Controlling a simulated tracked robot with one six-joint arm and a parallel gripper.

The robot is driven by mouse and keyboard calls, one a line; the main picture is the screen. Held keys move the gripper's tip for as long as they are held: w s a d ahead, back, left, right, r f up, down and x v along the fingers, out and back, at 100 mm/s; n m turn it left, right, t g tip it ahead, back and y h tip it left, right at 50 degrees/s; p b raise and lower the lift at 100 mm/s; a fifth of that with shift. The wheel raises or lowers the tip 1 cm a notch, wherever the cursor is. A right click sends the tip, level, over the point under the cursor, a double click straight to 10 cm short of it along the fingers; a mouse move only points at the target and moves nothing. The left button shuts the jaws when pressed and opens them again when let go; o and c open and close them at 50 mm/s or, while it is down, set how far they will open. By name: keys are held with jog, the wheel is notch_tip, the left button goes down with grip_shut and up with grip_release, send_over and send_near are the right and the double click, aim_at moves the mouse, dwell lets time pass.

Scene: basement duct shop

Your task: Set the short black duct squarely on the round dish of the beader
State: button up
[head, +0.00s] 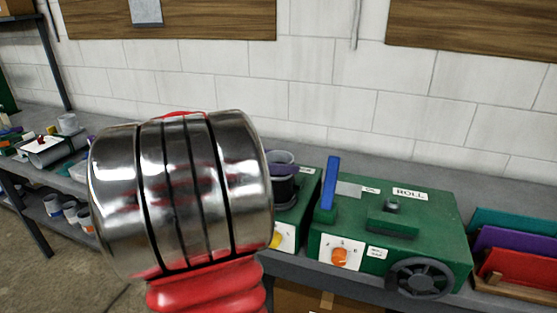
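A shiny metal link of my arm with a red ribbed sleeve fills the left middle of the head view. My gripper does not show; it may be hidden behind this link. Just right of the link, a dark, short cylinder (284,190) stands over a green machine (304,198), with a greyish round rim and a purple band above it. I cannot tell whether this is the short black duct, part of the machine, or both. The link covers the machine's left part, and a round dish cannot be made out. A yellow knob (275,240) shows on its front.
A second green machine (430,225) labelled ROLL stands to the right, with an upright blue lever (331,183), an orange knob (340,257) and a dark handwheel (419,279). Coloured folders (515,245) stand at the far right. Tubes and cans (58,150) crowd the bench at left.

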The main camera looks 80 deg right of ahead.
jog(key=shift+o, duration=1.3)
jog(key=shift+r, duration=0.15)
jog(key=v, duration=1.2)
jog(key=shift+w, duration=0.1)
